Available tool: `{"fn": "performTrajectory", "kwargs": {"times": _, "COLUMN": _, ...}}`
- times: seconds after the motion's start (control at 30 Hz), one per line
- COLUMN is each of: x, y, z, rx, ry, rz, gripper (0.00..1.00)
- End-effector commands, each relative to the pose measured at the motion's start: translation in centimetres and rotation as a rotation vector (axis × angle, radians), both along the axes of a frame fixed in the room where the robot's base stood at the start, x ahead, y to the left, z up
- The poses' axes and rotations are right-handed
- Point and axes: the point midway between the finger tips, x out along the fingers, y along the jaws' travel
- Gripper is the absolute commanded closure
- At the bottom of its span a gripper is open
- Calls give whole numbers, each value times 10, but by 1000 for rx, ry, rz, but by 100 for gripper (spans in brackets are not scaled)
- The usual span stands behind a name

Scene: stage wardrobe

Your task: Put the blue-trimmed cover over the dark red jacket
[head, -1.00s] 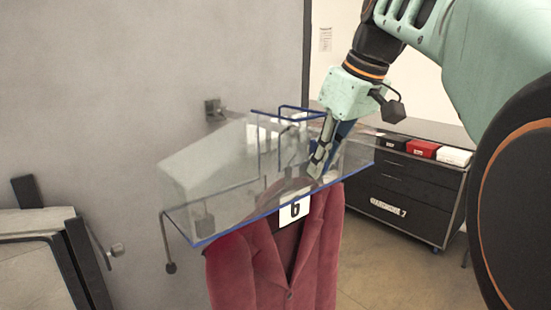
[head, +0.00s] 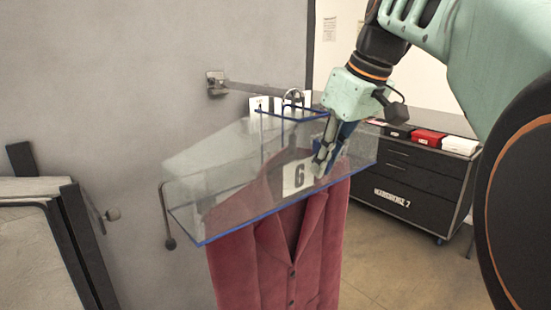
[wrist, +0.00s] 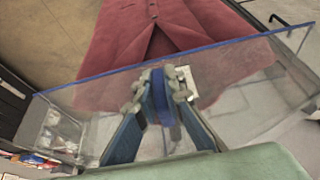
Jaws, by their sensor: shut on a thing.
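The clear cover with blue trim (head: 190,205) is held by my gripper (head: 320,168), shut on a blue part near its right end. The dark red jacket (head: 290,262) hangs upright from a hanger. Its shoulders and a white tag marked 6 (head: 298,178) show through the clear wall. The cover's lower blue rim crosses the jacket at chest height, and the jacket hangs out below. The hanger hook shows by the blue top edge. In the wrist view, my fingers (wrist: 158,95) grip a blue strip at the cover, with the jacket (wrist: 150,40) beyond. Whether the cover touches the jacket is unclear.
A grey wall holds a bracket and rail (head: 216,83) behind the cover. A dark drawer cart (head: 410,185) with a red box (head: 428,138) and white cloth stands at right. A dark-framed rack (head: 80,230) is at lower left. The floor right of the jacket is clear.

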Motion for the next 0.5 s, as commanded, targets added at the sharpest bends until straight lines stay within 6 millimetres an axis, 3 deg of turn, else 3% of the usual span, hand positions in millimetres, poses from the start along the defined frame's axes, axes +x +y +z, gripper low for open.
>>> {"fn": "performTrajectory", "kwargs": {"times": 0.5, "x": 0, "y": 0, "z": -39, "rx": 0, "ry": -3, "rz": -1, "gripper": 100}}
